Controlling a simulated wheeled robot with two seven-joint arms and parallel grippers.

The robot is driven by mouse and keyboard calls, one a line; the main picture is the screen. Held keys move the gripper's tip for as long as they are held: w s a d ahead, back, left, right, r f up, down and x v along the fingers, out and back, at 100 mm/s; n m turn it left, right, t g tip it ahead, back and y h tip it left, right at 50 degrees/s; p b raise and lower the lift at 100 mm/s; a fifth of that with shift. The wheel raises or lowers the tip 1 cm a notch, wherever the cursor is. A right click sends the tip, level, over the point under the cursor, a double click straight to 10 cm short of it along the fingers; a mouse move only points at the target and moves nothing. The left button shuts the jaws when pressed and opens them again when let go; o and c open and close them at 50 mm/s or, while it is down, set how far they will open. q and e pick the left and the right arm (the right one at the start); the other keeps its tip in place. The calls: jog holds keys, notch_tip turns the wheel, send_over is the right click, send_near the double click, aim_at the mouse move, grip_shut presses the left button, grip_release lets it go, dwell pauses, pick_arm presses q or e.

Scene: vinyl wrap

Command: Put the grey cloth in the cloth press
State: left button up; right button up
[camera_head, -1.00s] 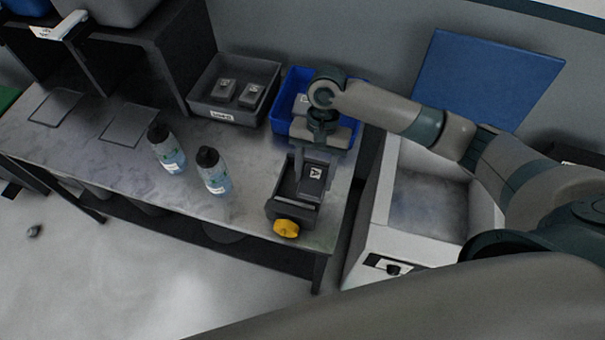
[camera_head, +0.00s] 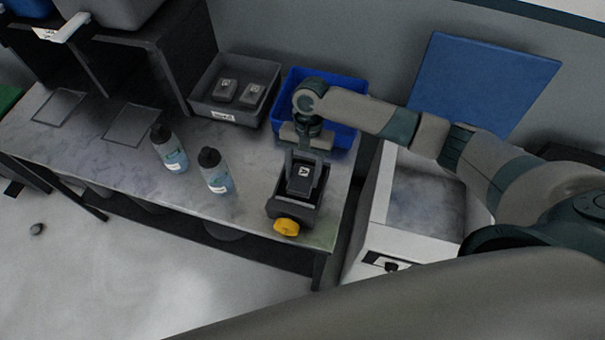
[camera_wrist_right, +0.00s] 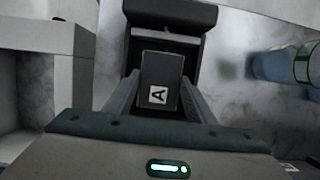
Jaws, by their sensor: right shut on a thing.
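The grey cloth, a dark folded block with a white "A" label (camera_head: 301,184), is held between the fingers of my right gripper (camera_head: 304,180). It also shows between the fingers in the right wrist view (camera_wrist_right: 161,73). The cloth press is a dark open-topped box (camera_head: 292,212) with a yellow knob (camera_head: 286,227), near the table's right front corner. The cloth is over the press opening; I cannot tell whether it touches the bottom. The press's far end shows past the cloth in the right wrist view (camera_wrist_right: 170,14). My left gripper is not in view.
Two spray bottles (camera_head: 170,150) (camera_head: 216,172) stand left of the press. Behind are a grey bin (camera_head: 224,113) with two dark blocks and a blue bin (camera_head: 340,137), partly hidden by my arm. A white-sided unit (camera_head: 380,215) stands right of the table.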

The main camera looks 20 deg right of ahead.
jog(key=shift+f, duration=0.85)
jog(key=o, duration=1)
jog(key=shift+f, duration=0.1)
jog(key=b+v, duration=0.2)
jog(key=v, duration=0.9)
jog(key=shift+w+a, duration=0.1)
jog(key=shift+r+b, duration=0.3)
jog(key=shift+r, duration=0.3)
